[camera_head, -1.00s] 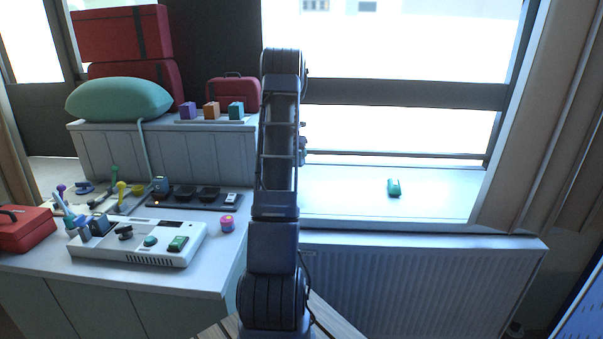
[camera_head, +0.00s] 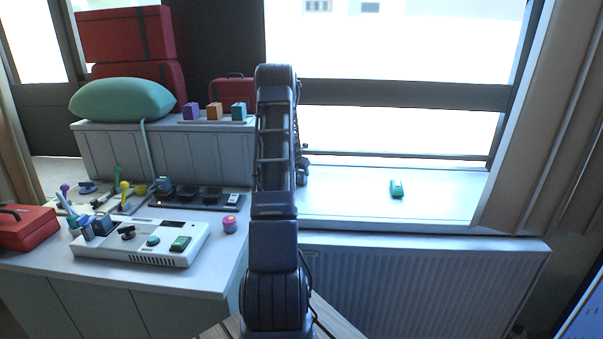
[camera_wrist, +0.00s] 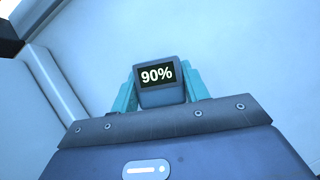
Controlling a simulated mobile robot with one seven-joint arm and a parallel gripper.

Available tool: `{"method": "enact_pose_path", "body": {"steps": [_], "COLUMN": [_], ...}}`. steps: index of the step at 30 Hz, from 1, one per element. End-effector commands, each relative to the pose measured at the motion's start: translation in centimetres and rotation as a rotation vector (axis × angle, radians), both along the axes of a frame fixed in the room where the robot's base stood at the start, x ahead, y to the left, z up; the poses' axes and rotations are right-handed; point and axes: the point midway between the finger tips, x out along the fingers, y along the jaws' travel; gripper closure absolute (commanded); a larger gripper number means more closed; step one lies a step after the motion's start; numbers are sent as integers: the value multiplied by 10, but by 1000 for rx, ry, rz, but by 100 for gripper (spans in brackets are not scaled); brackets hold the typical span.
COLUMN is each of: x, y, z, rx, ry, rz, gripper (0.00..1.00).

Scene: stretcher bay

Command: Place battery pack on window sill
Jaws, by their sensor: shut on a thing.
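My gripper (camera_wrist: 160,85) is shut on a blue-grey battery pack (camera_wrist: 161,94) in the wrist view. The teal fingers stand on both sides of it, and its dark display reads 90%. A pale surface lies behind the pack; I cannot tell whether the pack touches it. In the head view the window sill (camera_head: 350,203) runs under the window on the right. My arm stands in front of the sill's left end and hides the gripper and the held pack there.
A small green object (camera_head: 397,189) lies on the sill, with bare sill around it. A radiator (camera_head: 420,290) is below. On the left counter are a white device (camera_head: 140,243), a dark charging strip (camera_head: 205,197) with a similar block (camera_head: 163,186), and a pink-purple jar (camera_head: 230,225).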

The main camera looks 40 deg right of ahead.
Motion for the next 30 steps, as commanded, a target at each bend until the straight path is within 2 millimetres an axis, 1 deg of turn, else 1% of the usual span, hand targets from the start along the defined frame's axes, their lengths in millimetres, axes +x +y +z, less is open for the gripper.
{"method": "enact_pose_path", "body": {"steps": [7, 8, 9, 11, 19, 23, 26, 30], "x": [0, 0, 0, 0, 0, -1, -3, -8], "y": [0, 0, 0, 0, 0, 1, 6, 17], "z": [-2, -3, -2, -2, -2, 3, 12, 31], "rx": [-1, -1, -1, 0, 0, 0, 0, -2], "ry": [0, 1, 1, 1, 0, 0, -2, -1], "rz": [0, 0, 0, -1, 0, -1, 0, 0], "gripper": [92, 53, 45, 33, 33, 33, 33, 33]}}
